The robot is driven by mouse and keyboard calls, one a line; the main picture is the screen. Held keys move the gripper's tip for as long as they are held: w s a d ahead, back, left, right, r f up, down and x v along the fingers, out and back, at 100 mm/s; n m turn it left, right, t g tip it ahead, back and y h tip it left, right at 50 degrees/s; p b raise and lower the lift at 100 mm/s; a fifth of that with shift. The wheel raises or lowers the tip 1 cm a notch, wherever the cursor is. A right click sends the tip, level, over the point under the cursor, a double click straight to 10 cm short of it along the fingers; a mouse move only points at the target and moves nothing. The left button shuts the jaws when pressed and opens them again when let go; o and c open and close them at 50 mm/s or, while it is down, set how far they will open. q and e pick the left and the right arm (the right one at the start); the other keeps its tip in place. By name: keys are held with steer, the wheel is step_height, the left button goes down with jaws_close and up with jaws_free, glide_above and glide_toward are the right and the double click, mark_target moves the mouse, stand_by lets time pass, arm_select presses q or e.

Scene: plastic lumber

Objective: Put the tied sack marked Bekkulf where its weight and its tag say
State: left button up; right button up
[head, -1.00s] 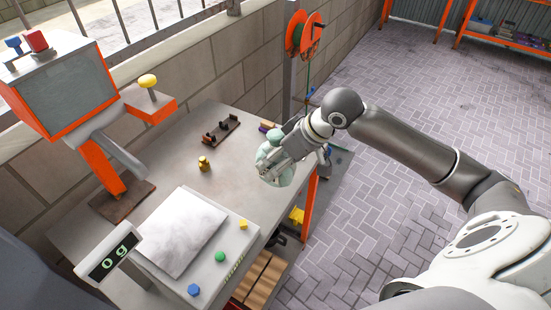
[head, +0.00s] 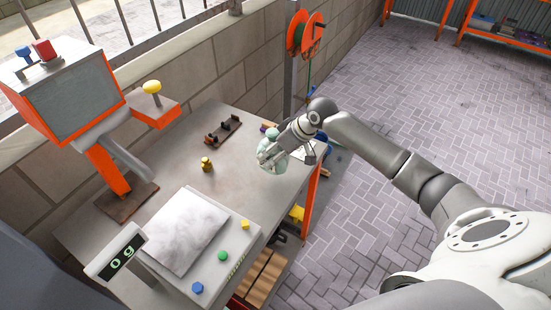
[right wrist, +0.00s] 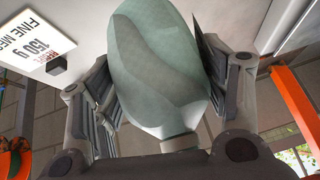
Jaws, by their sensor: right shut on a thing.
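A pale green sack (head: 267,160) hangs at the table's far right edge in the head view. My right gripper (head: 273,152) is shut on it. In the right wrist view the sack (right wrist: 160,60) fills the space between the two fingers, its narrow neck toward the palm. No name or tag can be read on the sack. The scale's plate (head: 180,232) is bare and its display (head: 121,258) reads 0 g. A white sign (right wrist: 45,40) with "FINE MES" and "150 g" shows upside down, partly cut off, in the right wrist view. My left gripper is out of view.
The grey table (head: 150,190) carries a small brass weight (head: 207,164), a dark rack (head: 223,132) and an orange-and-grey machine (head: 75,105). Blue, green and yellow buttons line the scale's front. An orange reel (head: 306,33) stands behind.

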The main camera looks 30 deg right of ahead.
steer(key=shift+w+f, duration=0.2)
steer(key=shift+w, duration=0.05)
step_height(320, 180, down, 2)
steer(key=shift+f+p, duration=0.1)
steer(key=shift+p, duration=0.65)
steer(key=shift+d+f, duration=0.1)
steer(key=shift+f, duration=0.3)
steer(key=o, duration=1)
steer(key=shift+s+f, duration=0.1)
steer(key=shift+f, duration=0.15)
steer(key=o, duration=0.5)
